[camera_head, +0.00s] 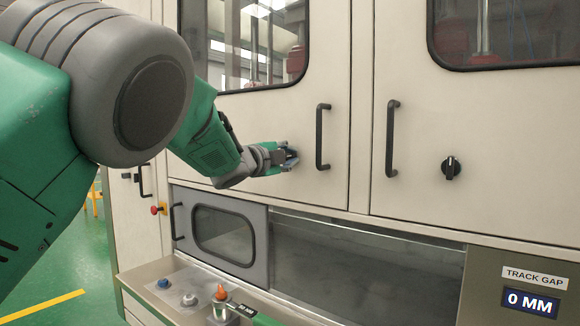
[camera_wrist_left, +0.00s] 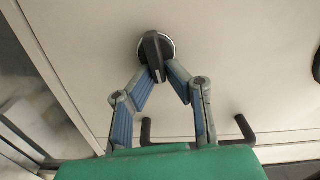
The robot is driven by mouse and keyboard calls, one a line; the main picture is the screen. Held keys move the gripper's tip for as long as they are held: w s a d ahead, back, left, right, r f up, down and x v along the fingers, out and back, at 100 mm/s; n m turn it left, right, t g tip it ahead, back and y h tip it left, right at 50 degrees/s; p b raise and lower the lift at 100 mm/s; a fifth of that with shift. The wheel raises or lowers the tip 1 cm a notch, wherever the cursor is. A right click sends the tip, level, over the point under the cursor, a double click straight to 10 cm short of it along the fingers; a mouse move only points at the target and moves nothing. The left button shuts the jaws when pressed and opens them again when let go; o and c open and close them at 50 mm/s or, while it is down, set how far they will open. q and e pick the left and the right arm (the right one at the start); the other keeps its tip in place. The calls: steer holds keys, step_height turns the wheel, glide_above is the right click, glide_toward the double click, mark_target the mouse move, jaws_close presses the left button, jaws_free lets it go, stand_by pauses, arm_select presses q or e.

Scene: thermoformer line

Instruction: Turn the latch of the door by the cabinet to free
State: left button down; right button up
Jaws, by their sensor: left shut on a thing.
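My left gripper (camera_head: 288,160) is at the cream upper left door (camera_head: 300,115), left of its black bar handle (camera_head: 323,137). In the left wrist view the two blue-grey fingers (camera_wrist_left: 164,76) close on the black latch (camera_wrist_left: 153,52), one on each side. The latch has a round pale-rimmed base, and its bar is close to upright with a slight tilt in that view. In the head view the gripper hides most of this latch. My right gripper is not in view.
The right door has its own handle (camera_head: 391,138) and black latch (camera_head: 451,168). Below are a small grey windowed door (camera_head: 257,235), an open bay, and a ledge with buttons (camera_head: 189,299) and an orange-topped item (camera_head: 220,293). A display (camera_head: 530,303) reads 0 MM.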

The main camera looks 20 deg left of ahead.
arm_select(q)
steer(key=shift+d+f+m+b, duration=0.1)
steer(key=shift+f+m+b, duration=0.35)
steer(key=shift+m+b, duration=0.45)
steer(key=c, duration=1.6)
jaws_free()
steer(key=shift+w, duration=0.1)
steer(key=shift+d+r, duration=0.1)
steer(key=shift+r, duration=0.05)
steer(key=v, duration=1.2)
steer(key=shift+w, duration=0.1)
